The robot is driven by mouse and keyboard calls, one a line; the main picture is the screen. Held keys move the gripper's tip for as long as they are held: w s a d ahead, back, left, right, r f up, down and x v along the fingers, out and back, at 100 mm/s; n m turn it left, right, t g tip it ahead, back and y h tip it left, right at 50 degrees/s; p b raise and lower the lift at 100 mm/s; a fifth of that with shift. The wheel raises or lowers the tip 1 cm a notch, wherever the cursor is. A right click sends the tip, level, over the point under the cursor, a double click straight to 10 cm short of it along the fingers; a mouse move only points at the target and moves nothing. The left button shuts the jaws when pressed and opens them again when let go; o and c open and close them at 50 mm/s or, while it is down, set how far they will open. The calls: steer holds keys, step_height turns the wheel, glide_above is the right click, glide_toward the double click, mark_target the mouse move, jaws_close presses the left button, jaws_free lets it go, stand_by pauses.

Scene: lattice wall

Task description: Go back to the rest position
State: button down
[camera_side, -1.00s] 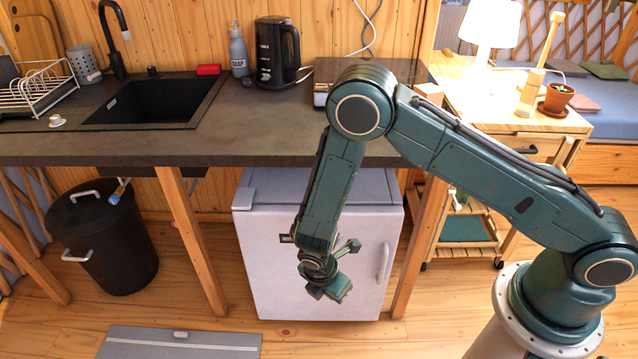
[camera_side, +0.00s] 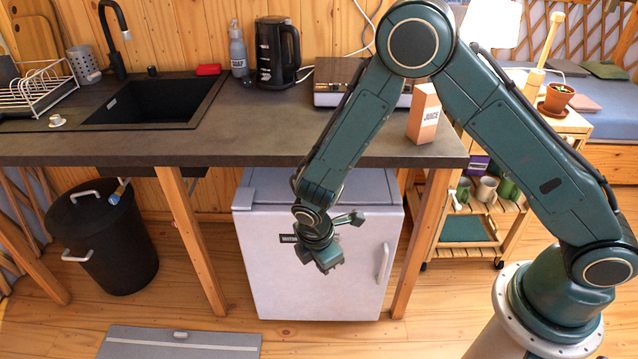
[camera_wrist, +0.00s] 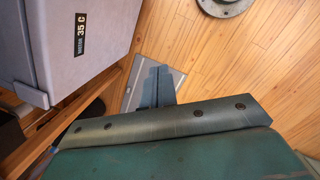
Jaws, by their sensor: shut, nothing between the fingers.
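My upper arm rises over the counter's right end and bends down to the gripper.
A kettle (camera_side: 277,55) and soap bottle (camera_side: 238,50) stand behind. A black bin (camera_side: 100,235) is at left. The floor in front is mostly clear.

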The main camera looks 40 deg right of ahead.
steer(key=s+d+r+m+t+y, duration=0.15)
steer(key=d+r+m, duration=0.25)
steer(key=r, duration=0.8)
steer(key=s+d+r+m+t+y, duration=0.1)
steer(key=s+d+r+m, duration=0.25)
steer(key=r, duration=0.85)
steer(key=s+d+r+m+t, duration=0.1)
steer(key=s+d+r+m, duration=0.2)
steer(key=s, duration=0.4)
steer(key=s+d+r+m+t, duration=0.1)
steer(key=s+d+r+m, duration=0.2)
steer(key=s+r+m, duration=0.2)
steer(key=shift+s+d+r, duration=0.2)
steer(key=shift+s+r, duration=0.8)
steer(key=shift+s, duration=0.75)
steer(key=shift+t, duration=0.25)
